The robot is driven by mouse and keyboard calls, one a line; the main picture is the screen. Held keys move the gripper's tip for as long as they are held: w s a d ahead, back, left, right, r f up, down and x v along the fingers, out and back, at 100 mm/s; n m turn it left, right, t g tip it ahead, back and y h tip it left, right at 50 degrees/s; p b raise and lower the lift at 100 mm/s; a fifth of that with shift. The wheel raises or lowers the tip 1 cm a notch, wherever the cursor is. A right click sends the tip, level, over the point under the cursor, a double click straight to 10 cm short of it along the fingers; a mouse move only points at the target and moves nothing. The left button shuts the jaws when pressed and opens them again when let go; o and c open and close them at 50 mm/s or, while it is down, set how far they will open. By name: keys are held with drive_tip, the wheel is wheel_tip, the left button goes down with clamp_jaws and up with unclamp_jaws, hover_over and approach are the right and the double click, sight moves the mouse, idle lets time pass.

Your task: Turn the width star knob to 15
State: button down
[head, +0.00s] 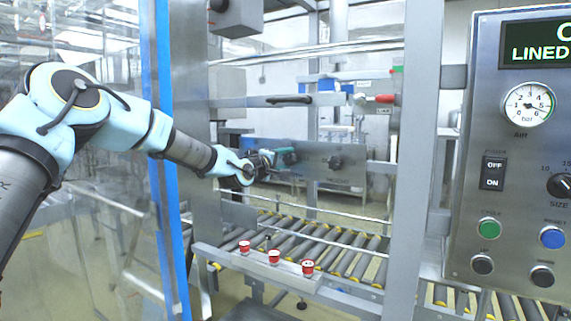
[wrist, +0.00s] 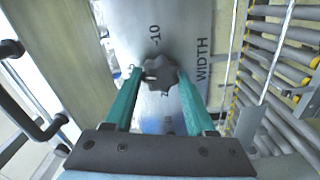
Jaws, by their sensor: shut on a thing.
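The dark width star knob (wrist: 160,75) sits on a grey metal plate (wrist: 185,20) in the wrist view. The plate bears the word WIDTH beside the knob and a "10" mark above it; marks below it are partly hidden. My gripper (wrist: 160,86) has its two green fingers on either side of the knob, shut on it. In the head view my gripper (head: 285,157) is at the left part of the plate (head: 315,150), and the gripped knob is hidden there. The knob's pointer setting cannot be read.
Another dark knob (head: 335,162) is on the same plate to the right. The roller conveyor (head: 345,255) runs below, with red buttons (head: 274,257) along its front rail. A steel post (head: 408,150) and control panel (head: 520,130) stand at right. A clear guard with blue edge (head: 168,200) is beside my arm.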

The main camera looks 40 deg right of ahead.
drive_tip(key=shift+f+n+b, duration=0.1)
drive_tip(key=shift+n+b, duration=0.4)
drive_tip(key=shift+n, duration=0.7)
drive_tip(key=shift+c, duration=1.1)
unclamp_jaws()
drive_tip(key=b+v, duration=0.3)
drive_tip(key=v, duration=0.7)
drive_tip(key=shift+a, duration=0.35)
drive_tip(key=shift+f, duration=0.1)
